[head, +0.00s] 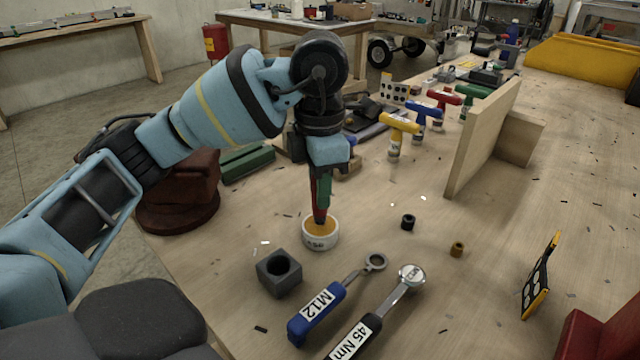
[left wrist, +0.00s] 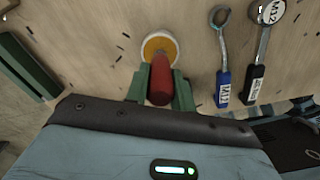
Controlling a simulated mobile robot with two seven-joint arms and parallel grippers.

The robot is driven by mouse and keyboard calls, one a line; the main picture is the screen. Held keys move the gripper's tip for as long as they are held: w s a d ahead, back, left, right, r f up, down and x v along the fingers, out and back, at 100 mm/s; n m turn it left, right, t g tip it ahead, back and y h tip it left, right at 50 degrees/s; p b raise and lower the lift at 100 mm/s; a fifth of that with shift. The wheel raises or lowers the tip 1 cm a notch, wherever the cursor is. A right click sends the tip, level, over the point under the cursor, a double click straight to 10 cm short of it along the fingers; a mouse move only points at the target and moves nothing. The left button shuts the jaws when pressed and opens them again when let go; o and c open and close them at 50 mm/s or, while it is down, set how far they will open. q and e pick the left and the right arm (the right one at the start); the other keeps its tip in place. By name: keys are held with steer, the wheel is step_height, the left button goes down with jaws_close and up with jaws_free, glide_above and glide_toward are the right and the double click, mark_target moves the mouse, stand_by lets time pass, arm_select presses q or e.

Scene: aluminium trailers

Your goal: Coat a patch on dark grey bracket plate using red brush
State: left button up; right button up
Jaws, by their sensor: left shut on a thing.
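My left gripper (head: 322,192) points down and is shut on the red brush (head: 319,214). The brush is upright, with its lower end at the white pot (head: 320,241) of orange-yellow coating; its bristles are hidden. In the left wrist view the red handle (left wrist: 161,82) sits between the green fingers, in front of the pot (left wrist: 160,44). A dark plate with pale holes and yellow edges (head: 541,276) stands tilted at the right of the bench; it looks like the bracket plate. My right gripper is out of view.
A grey block with a hole (head: 279,273), a blue M12 wrench (head: 322,310) and a 45 Nm torque wrench (head: 382,314) lie near the pot. Two small bushings (head: 408,222) lie right of it. A wooden upright (head: 485,138) and T-handled tools (head: 397,132) stand behind.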

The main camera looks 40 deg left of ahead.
arm_select(q)
steer(key=shift+f, duration=0.5)
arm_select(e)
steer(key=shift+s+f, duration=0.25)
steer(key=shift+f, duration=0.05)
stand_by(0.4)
arm_select(q)
steer(key=shift+f, duration=0.15)
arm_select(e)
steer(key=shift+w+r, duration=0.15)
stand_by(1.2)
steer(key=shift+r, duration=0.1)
arm_select(q)
steer(key=shift+r+p, duration=1.1)
steer(key=shift+r, duration=0.5)
steer(key=shift+r+p, duration=1.55)
steer(key=shift+r, duration=0.5)
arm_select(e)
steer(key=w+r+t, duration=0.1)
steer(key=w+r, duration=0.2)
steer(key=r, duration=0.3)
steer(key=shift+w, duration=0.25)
arm_select(q)
steer(key=shift+f, duration=0.1)
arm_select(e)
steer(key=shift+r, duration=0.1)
